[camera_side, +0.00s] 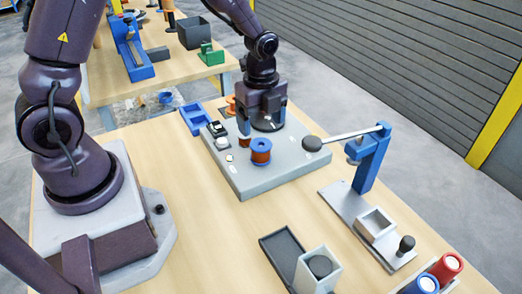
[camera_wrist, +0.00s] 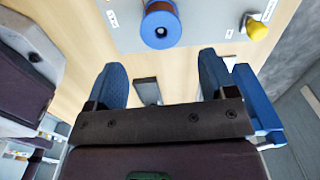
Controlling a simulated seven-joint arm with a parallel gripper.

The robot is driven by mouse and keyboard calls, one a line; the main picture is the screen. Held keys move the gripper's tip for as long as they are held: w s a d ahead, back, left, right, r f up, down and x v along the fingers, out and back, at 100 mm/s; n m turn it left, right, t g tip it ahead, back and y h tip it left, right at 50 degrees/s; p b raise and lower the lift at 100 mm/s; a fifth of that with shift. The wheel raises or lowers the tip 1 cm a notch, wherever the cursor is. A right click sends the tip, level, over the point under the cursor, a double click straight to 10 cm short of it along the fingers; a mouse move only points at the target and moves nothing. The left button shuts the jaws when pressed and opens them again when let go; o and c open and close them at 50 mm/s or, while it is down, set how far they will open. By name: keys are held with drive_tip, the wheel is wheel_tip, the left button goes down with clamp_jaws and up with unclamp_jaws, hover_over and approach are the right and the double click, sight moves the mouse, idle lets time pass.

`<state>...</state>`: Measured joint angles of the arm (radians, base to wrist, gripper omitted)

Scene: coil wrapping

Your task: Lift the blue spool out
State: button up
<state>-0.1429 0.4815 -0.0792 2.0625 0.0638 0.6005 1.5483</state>
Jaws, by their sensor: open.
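The blue spool (camera_side: 261,146), wound with copper-brown wire, stands upright on the grey plate (camera_side: 262,183). In the wrist view the blue spool (camera_wrist: 161,30) is at the top, seen from above with a hole in its flange. My gripper (camera_side: 262,122) is over the grey plate, behind the spool in the side view. In the wrist view my gripper (camera_wrist: 162,75) has its two blue fingers spread wide with nothing between them. The spool lies beyond the fingertips, apart from them. The plate's far part is partly hidden by my gripper in the side view.
A blue post (camera_side: 371,160) with a rod and dark knob (camera_side: 312,144) reaches over the plate's right edge. A blue tray (camera_side: 195,119) and orange spool (camera_side: 231,104) are behind. A grey box (camera_side: 317,270) and red and blue cylinders (camera_side: 446,267) stand at front right. The front-left table is clear.

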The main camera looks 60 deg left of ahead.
sight(262, 148)
wheel_tip(262, 148, down, 8)
drive_tip(key=shift+w+f, duration=0.1)
drive_tip(key=shift+f, duration=0.1)
drive_tip(key=c, duration=1)
wheel_tip(262, 148, up, 10)
drive_tip(key=shift+r, duration=0.1)
